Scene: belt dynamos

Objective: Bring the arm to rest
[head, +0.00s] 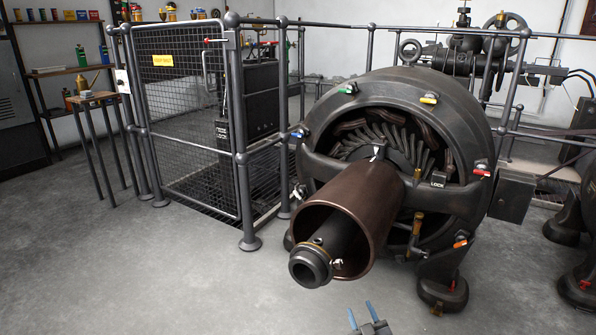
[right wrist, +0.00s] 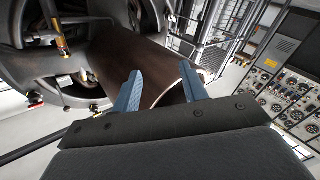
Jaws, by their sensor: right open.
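My right gripper (head: 360,316) is at the bottom edge of the head view, in front of the large dark dynamo (head: 455,125). Its two blue fingers are apart, with nothing between them. In the right wrist view the open fingers (right wrist: 160,88) point toward the dynamo's brown drum (right wrist: 125,65), with a gap that I cannot measure. The brown drum (head: 365,195) and a dark shaft end (head: 310,265) stick out toward me in the head view. My left gripper is not in view.
A railing with a mesh gate (head: 185,110) stands left of the dynamo. A small wooden stand (head: 97,98) is by the shelves at the far left. An instrument panel (right wrist: 290,90) shows at the right in the right wrist view. Grey floor (head: 120,265) is clear at the front left.

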